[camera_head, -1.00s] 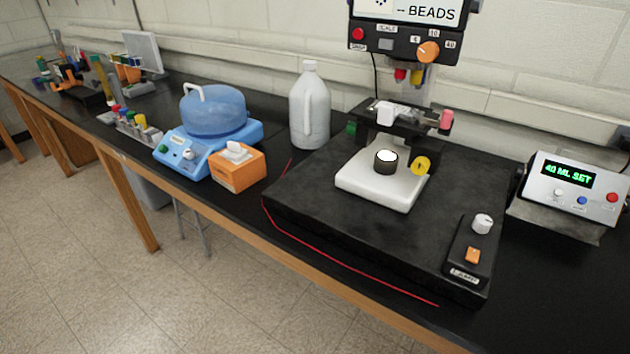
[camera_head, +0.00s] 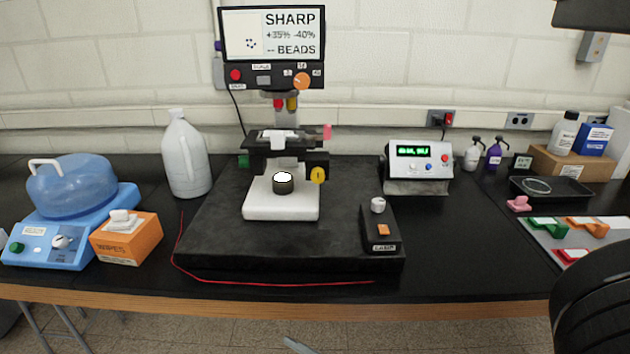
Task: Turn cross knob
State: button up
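No knob is clearly cross-shaped at this size, so I cannot tell which one is the cross knob. A microscope-like stand carries a yellow round knob (camera_head: 318,175) at its right side and a pink knob (camera_head: 327,132) above it. An orange dial (camera_head: 302,81) is on the panel under the screen. A white knob (camera_head: 378,204) is on the lamp box (camera_head: 381,238). A pale knob (camera_head: 61,242) is on the blue shaker (camera_head: 45,250). My gripper is not in view; dark parts at the right edge seem to be my arm.
A white jug (camera_head: 186,155), an orange wipes box (camera_head: 127,238) and a grey display box (camera_head: 419,164) stand around the black slab (camera_head: 215,235). A red cord lies along its front. Bottles, a tray and coloured clips crowd the right. Black bench is clear right of the lamp box.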

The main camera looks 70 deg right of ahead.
aim_at(318, 179)
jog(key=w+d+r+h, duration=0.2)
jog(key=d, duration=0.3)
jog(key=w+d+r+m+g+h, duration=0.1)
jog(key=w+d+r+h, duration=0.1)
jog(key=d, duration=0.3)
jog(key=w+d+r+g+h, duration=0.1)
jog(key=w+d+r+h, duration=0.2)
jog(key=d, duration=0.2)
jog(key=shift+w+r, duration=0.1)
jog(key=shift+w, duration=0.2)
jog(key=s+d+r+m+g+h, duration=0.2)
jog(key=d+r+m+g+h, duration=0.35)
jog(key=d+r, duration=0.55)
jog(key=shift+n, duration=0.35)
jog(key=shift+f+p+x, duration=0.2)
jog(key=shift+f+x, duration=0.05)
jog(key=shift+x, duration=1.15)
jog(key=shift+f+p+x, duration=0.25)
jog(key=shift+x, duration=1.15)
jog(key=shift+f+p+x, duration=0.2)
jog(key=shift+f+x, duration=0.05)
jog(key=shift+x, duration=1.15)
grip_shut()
